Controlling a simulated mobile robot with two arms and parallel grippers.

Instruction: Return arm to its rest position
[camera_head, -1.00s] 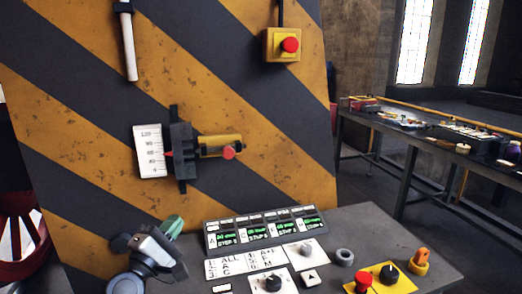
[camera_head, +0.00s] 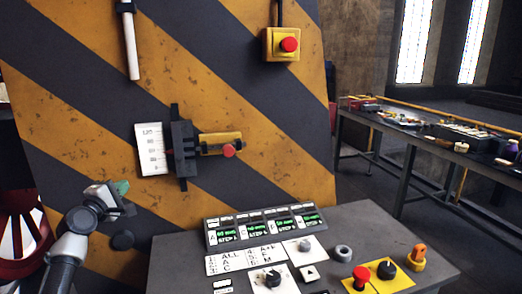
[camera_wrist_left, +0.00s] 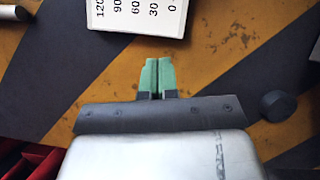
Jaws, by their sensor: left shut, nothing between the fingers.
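My left gripper (camera_head: 122,187) is at the lower left of the head view, in front of the striped panel (camera_head: 80,130) and left of the control desk. In the left wrist view its green fingertips (camera_wrist_left: 158,75) are pressed together with nothing between them. They point toward the panel, just below the white scale plate (camera_wrist_left: 139,12), and look apart from it. My left arm (camera_head: 70,245) comes up from the bottom left. My right gripper is in neither view.
A gauge with a slider (camera_head: 183,150) and a red emergency button (camera_head: 290,44) are on the panel. The desk (camera_head: 375,225) carries displays (camera_head: 262,228), knobs and buttons. A round black knob (camera_head: 122,240) sits low on the panel, near my arm. A long table (camera_head: 440,145) stands behind right.

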